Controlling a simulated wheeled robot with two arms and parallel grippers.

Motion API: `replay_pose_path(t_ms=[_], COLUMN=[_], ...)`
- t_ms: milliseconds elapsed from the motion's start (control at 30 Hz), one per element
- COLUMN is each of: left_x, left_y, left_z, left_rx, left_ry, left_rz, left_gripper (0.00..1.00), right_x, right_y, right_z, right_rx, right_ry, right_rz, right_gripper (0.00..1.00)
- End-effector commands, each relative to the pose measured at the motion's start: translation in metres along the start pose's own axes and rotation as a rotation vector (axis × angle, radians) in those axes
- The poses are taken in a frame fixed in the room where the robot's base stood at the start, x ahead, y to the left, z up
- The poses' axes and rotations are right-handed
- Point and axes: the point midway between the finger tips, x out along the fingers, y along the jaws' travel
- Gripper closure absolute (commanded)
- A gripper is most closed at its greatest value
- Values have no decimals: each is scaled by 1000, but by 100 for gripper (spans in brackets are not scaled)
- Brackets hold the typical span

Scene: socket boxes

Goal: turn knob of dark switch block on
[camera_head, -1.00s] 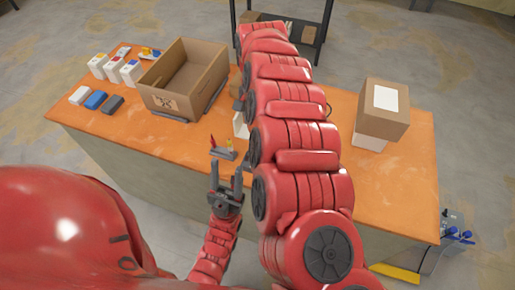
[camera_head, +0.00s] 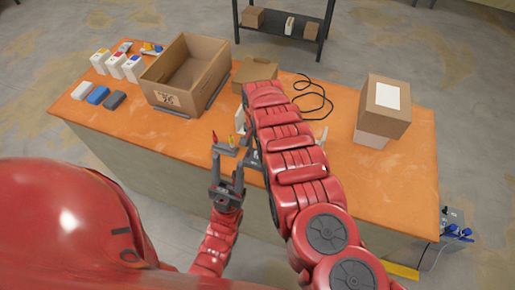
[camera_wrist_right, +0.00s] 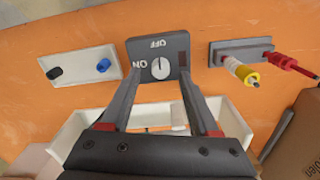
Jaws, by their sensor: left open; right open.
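The dark switch block (camera_wrist_right: 158,47) is at the upper middle of the right wrist view. Its round white knob (camera_wrist_right: 160,68) has a dark line pointing toward the OFF mark; the ON mark is to its left. My right gripper (camera_wrist_right: 159,76) is open, its fingertips on either side of the knob; I cannot tell whether they touch it. In the head view my red right arm (camera_head: 295,160) hides the right gripper and most of the block. My left gripper (camera_head: 228,166) is open and empty at the table's front edge, near the plug holder.
The plug holder (camera_wrist_right: 228,52) with yellow and red plugs lies right of the block, a white socket plate (camera_wrist_right: 80,63) left. A white open box (camera_wrist_right: 77,127) is below. Cardboard boxes (camera_head: 183,75) and (camera_head: 385,105), plus a black cable (camera_head: 312,97), occupy the orange table (camera_head: 410,190).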

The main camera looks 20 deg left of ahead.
Motion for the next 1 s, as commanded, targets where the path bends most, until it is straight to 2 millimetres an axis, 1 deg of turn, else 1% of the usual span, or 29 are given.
replay_pose_path(t_ms=[33, 200, 567, 600, 767, 900, 1000], left_x=[0, 0, 0, 0, 0, 0, 0], left_y=[0, 0, 0, 0, 0, 0, 0], left_z=[0, 0, 0, 0, 0, 0, 0], left_rx=[0, 0, 0, 0, 0, 0, 0], left_ry=[0, 0, 0, 0, 0, 0, 0], left_rz=[0, 0, 0, 0, 0, 0, 0], left_gripper=[50, 50, 50, 50, 50, 50, 50], right_x=[5, 16, 17, 17, 17, 17, 17], right_y=[1, 1, 0, 0, 0, 0, 0], right_z=[-1, 2, 2, 2, 2, 2, 2], right_rx=[1, 0, -1, -1, -1, -1, -1], right_ry=[0, -4, -4, -4, -4, -4, -4], right_rz=[0, 2, -1, -1, -1, -1, -1], right_gripper=[38, 38, 38, 45, 74, 99, 100])
